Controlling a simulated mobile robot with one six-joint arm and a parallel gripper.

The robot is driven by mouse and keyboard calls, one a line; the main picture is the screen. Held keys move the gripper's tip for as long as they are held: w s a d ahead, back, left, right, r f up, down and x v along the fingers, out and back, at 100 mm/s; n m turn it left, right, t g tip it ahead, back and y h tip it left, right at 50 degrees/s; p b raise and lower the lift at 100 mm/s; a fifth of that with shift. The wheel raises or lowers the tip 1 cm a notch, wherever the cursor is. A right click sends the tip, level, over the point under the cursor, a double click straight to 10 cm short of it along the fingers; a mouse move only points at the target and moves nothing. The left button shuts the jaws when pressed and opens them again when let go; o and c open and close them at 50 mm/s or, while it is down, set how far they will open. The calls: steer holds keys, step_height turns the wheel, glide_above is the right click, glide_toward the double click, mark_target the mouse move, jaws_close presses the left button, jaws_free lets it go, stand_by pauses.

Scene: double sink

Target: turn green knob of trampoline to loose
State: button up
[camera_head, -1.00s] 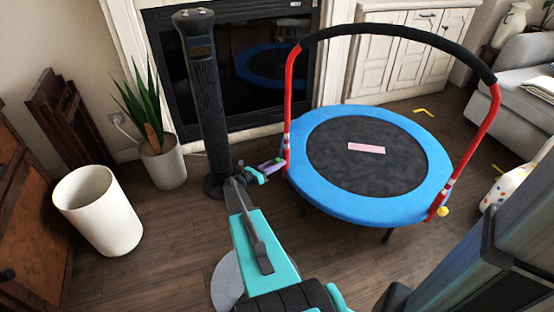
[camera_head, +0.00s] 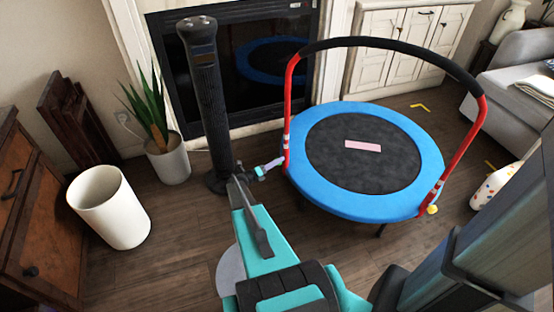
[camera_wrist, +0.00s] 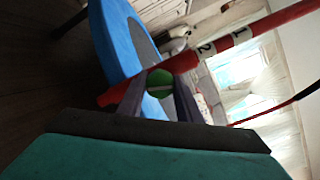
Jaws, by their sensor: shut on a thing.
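The trampoline (camera_head: 340,206) has a blue rim, a black mat and a red handlebar (camera_head: 288,90) with a black padded top. It stands right of centre in the head view. In the wrist view, the green knob (camera_wrist: 160,83) sits on the red handlebar post (camera_wrist: 215,50), between my two fingers. My gripper (camera_wrist: 160,87) is shut on the green knob. In the head view, my gripper (camera_head: 280,162) reaches the left handlebar post near the blue rim. The green knob cannot be made out there.
A black tower fan (camera_head: 206,100) stands close left of my gripper, beside my arm. A white bin (camera_head: 107,208) and a potted plant (camera_head: 168,160) are further left. A yellow knob (camera_head: 432,210) is on the right post. Wooden floor lies open in front of the trampoline.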

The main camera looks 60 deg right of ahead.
steer(key=shift+s+n+p, duration=0.1)
steer(key=shift+n+p, duration=0.25)
steer(key=shift+n, duration=1.65)
steer(key=o, duration=1)
steer(key=shift+o, duration=0.2)
steer(key=shift+a, duration=0.15)
steer(key=v, duration=1.3)
steer(key=shift+a+p, duration=0.25)
steer(key=shift+p, duration=0.05)
